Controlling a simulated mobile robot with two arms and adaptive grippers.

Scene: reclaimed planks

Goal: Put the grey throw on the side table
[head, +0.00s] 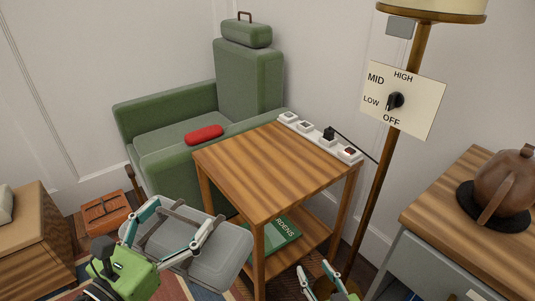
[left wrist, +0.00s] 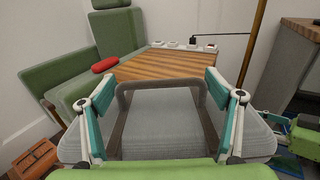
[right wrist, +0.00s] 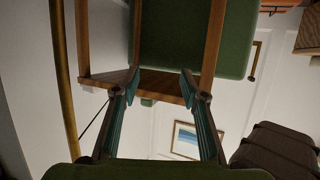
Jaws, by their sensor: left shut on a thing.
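The grey throw (head: 215,262) is a thick, folded, rounded slab with a brownish-grey loop on it. My left gripper (head: 185,214) is shut on it. The throw is in front and to the left of the side table, apart from its top. In the left wrist view the throw (left wrist: 162,122) spans between the fingers, with the tabletop (left wrist: 172,66) just beyond. The wooden side table (head: 270,172) has a mostly bare top and a lower shelf. My right gripper (head: 322,274) is low in front of the table; in the right wrist view (right wrist: 158,82) its fingers are apart and empty.
A white socket strip (head: 318,137) runs along the tabletop's back edge. A green book (head: 275,243) lies on the lower shelf. A green armchair (head: 165,117) with a red cushion (head: 204,135) stands behind. A lamp pole (head: 378,190) and a cabinet with a brown kettle (head: 503,182) are right.

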